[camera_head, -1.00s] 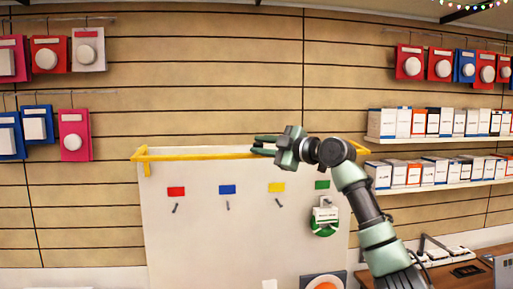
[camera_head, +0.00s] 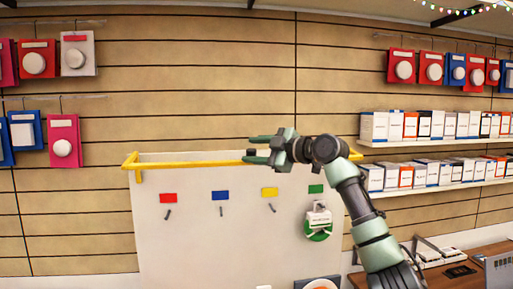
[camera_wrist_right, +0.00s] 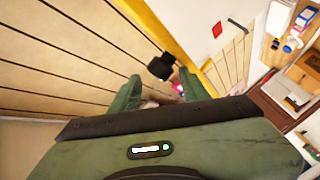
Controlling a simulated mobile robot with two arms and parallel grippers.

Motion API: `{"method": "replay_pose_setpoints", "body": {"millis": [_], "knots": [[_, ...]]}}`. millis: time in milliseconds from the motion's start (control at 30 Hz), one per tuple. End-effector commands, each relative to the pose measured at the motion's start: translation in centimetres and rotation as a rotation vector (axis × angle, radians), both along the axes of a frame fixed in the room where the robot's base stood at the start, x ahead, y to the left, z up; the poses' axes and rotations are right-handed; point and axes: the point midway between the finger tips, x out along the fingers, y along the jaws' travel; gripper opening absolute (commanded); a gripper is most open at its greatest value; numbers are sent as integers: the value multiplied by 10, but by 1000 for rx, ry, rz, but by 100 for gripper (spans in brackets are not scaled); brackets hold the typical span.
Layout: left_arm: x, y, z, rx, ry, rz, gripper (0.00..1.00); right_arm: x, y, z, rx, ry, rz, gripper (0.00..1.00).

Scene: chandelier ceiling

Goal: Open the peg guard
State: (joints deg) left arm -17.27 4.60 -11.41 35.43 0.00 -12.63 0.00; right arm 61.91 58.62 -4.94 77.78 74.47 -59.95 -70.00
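The peg guard is a yellow bar (camera_head: 200,164) running across the top of a white pegboard (camera_head: 180,250). Its left end bends down over the board's corner. My right gripper (camera_head: 256,150) is open near the right half of the bar, with its fingers pointing left. In the head view its lower finger overlaps the bar, and I cannot tell whether they touch. In the right wrist view the open gripper (camera_wrist_right: 158,90) has the yellow bar (camera_wrist_right: 158,28) beyond it and a small black block (camera_wrist_right: 160,67) near the fingertips. My left gripper is out of view.
Red, blue, yellow and green labels with pegs sit on the board. A green-and-white roll (camera_head: 318,224) hangs under the green label. Shelves of boxes (camera_head: 430,126) are at right, above a wooden desk (camera_head: 465,270). Packages (camera_head: 63,141) hang on the wall at left.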

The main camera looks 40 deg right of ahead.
Motion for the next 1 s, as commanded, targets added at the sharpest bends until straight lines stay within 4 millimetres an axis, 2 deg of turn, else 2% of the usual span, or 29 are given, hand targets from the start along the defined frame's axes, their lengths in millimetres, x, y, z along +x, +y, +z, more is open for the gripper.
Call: {"method": "replay_pose_setpoints", "body": {"millis": [33, 167, 267, 500, 700, 833, 1000], "knots": [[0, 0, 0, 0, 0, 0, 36, 5, -1, -12, -4, 23, -5, 49], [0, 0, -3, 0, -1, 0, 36, 2, -2, -12, -6, 21, -6, 49], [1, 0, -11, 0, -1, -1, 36, -8, -3, -11, -9, 17, -7, 49], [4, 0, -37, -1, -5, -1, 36, -54, -8, 0, -8, 1, -8, 49], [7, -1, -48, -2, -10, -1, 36, -84, -9, 10, -6, -7, -5, 49], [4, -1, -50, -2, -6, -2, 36, -93, -8, 14, -6, -10, -2, 49], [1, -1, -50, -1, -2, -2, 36, -94, -8, 16, -4, -11, -1, 49]]}}
